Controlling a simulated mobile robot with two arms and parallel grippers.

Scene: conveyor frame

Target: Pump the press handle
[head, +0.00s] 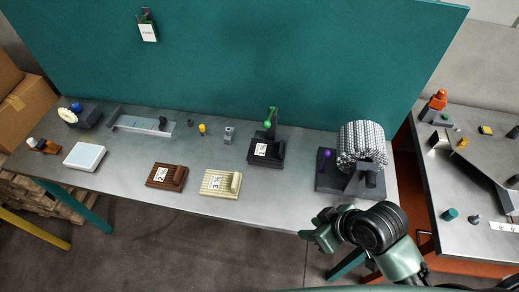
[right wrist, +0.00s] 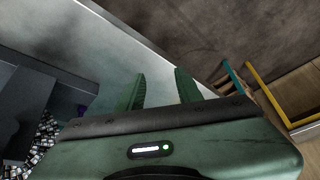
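A black device labelled 1 (head: 265,150) stands on the grey table, right of centre in the head view. An upright lever with a green knob (head: 268,125) rises at its back; this looks like the press handle, though I cannot be sure. My right gripper (head: 313,236) is in front of the table's front edge, lower right, well apart from the lever. In the right wrist view its two green fingers (right wrist: 158,90) are spread with nothing between them. My left gripper is in neither view.
A dark machine with a grey beaded drum (head: 361,142) and a purple knob (head: 326,154) stands near my right gripper. Brown block 2 (head: 167,176) and cream block 3 (head: 221,183) lie left of the black device. A teal panel (head: 230,60) stands behind the table.

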